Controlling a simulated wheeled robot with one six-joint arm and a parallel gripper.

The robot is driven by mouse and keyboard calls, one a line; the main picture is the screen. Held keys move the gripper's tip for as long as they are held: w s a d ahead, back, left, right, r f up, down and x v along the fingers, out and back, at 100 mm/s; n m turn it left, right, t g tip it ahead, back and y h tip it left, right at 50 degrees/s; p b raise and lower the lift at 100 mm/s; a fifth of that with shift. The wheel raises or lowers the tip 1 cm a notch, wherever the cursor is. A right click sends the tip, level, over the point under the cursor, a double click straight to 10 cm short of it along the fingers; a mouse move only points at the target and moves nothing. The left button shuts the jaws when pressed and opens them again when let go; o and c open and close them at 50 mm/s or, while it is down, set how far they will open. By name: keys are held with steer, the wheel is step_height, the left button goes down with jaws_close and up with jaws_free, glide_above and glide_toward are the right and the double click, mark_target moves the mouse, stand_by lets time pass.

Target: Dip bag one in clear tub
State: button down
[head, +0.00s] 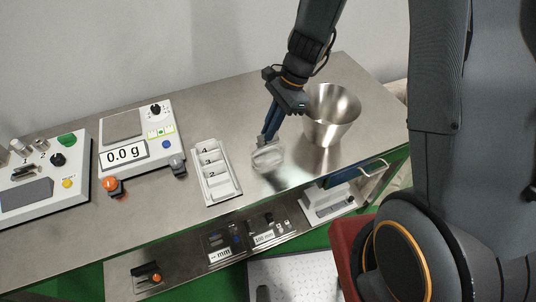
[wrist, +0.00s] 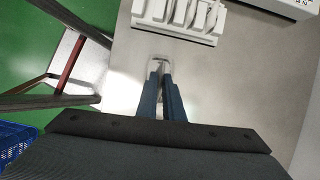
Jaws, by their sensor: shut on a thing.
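My gripper (head: 266,136) points down with its blue fingers shut at the clear tub (head: 268,158), a small see-through vessel on the steel bench. The fingers also show in the wrist view (wrist: 161,72), close together, with a pale rounded outline at their tips. The fingers are shut on bag one, which is mostly hidden between them; its label cannot be read. I cannot tell how deep it sits in the tub. A white slotted tray (head: 201,147) is left of the tub with number labels; its front slot looks empty.
A metal bucket (head: 331,114) stands close behind and right of my gripper. A scale (head: 125,155) reading 0.0 g and a control box (head: 47,203) are at the left.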

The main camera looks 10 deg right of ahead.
steer(key=shift+r, duration=0.1)
step_height(320, 180, up, 5)
steer(key=p, duration=0.4)
steer(key=shift+p, duration=0.3)
steer(key=shift+d+f, duration=0.1)
steer(key=shift+f, duration=0.1)
